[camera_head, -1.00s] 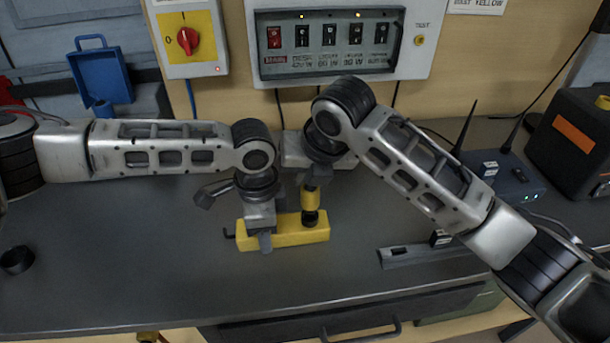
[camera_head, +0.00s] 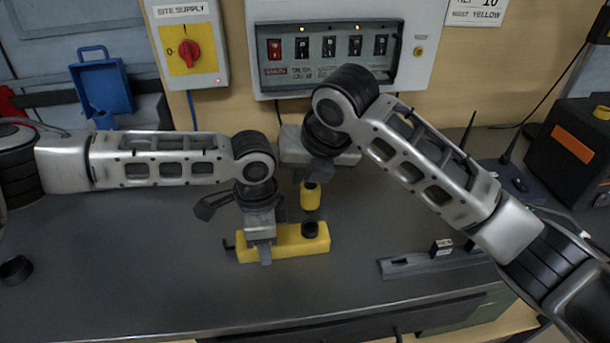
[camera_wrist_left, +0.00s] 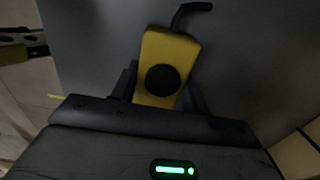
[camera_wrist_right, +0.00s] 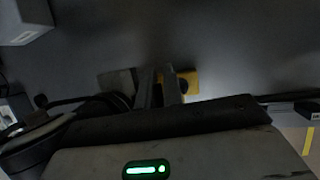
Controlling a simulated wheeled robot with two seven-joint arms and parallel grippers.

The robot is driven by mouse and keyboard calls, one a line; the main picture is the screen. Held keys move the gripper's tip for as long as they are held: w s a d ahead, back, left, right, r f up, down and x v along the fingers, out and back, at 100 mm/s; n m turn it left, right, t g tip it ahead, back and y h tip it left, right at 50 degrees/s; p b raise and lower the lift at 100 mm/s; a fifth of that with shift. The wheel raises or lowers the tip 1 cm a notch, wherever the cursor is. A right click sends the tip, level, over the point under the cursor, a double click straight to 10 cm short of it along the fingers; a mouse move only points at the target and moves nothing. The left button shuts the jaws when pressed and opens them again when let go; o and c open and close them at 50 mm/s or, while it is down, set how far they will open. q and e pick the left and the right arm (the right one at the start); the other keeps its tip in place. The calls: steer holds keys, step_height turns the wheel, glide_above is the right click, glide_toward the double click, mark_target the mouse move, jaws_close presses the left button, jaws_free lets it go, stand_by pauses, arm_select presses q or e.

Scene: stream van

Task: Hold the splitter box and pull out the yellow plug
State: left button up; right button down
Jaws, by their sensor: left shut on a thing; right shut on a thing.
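The yellow splitter box (camera_head: 290,240) lies on the grey worktop, with a dark round socket (camera_head: 311,229) at its right end. My left gripper (camera_head: 262,238) is shut across the box. The left wrist view shows the box (camera_wrist_left: 182,52) between the fingers, with a dark round socket and a black cable stub. The yellow plug (camera_head: 310,196) hangs above the right-end socket, with a clear gap between them. My right gripper (camera_head: 315,178) is shut on the plug's top; the arm partly hides its fingers. In the right wrist view, the box (camera_wrist_right: 191,79) shows beyond the fingers.
A switch panel (camera_head: 409,72) and a site supply box with a red knob (camera_head: 190,53) are on the back wall. A grey rail (camera_head: 405,266) lies right of the box. A black cup (camera_head: 15,270) stands at left. The front worktop is clear.

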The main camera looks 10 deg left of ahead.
arm_select(q)
steer(key=o, duration=1.3)
steer(key=shift+c, duration=0.2)
steer(key=shift+r, duration=0.1)
step_height(320, 180, up, 7)
steer(key=shift+r, duration=0.45)
steer(key=shift+r, duration=0.1)
steer(key=shift+d, duration=0.1)
